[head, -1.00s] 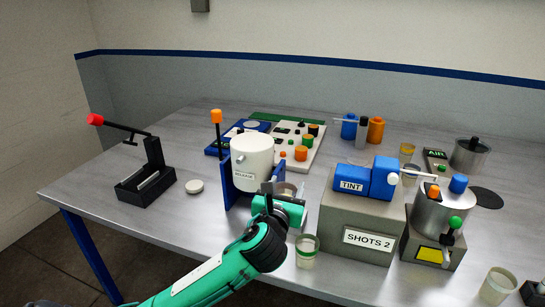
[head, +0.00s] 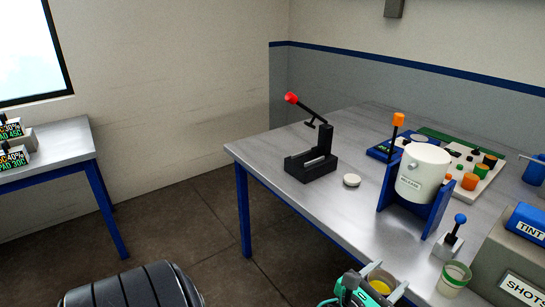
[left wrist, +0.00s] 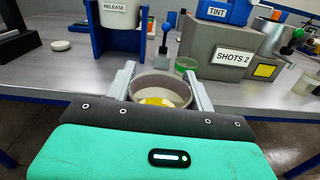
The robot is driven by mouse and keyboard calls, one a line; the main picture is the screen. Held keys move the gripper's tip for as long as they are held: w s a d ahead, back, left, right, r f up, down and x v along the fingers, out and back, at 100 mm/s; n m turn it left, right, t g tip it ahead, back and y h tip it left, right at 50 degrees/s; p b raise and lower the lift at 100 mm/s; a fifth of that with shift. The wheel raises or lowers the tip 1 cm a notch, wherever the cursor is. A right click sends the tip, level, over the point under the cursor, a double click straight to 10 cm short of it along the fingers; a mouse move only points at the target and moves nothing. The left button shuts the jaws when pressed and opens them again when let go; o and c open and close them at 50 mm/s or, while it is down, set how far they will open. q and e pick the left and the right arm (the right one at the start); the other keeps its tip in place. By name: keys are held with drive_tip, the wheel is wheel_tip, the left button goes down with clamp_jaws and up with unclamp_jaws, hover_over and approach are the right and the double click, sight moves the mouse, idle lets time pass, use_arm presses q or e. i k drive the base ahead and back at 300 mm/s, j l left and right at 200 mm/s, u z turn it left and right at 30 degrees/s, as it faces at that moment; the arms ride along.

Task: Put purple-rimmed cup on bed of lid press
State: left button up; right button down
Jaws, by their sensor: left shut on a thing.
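My left gripper (head: 379,286) is shut on a cup (left wrist: 163,86) with yellow contents. The cup's rim looks dull greyish-mauve, so I take it as the purple-rimmed cup; it also shows at the bottom of the head view (head: 378,274). The cup is upright between the two fingers, in front of the table edge. The black lid press (head: 312,165), with a raised lever and red knob, stands at the table's left end, far from the gripper. Its bed looks empty. Part of the press shows at the top left of the left wrist view (left wrist: 15,45). My right gripper is not in view.
A white round lid (head: 352,180) lies right of the press. The white RELEASE tank (head: 424,170) in its blue stand is further right. A green-rimmed cup (head: 455,276) stands near the SHOTS 2 block (head: 515,270). The table front before the press is clear.

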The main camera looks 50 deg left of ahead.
sight(308, 158)
drive_tip(key=i+j+u, duration=0.85)
drive_tip(key=i+u, duration=0.25)
drive_tip(key=i, duration=0.15)
drive_tip(key=i+j, duration=0.1)
drive_tip(key=i, duration=0.4)
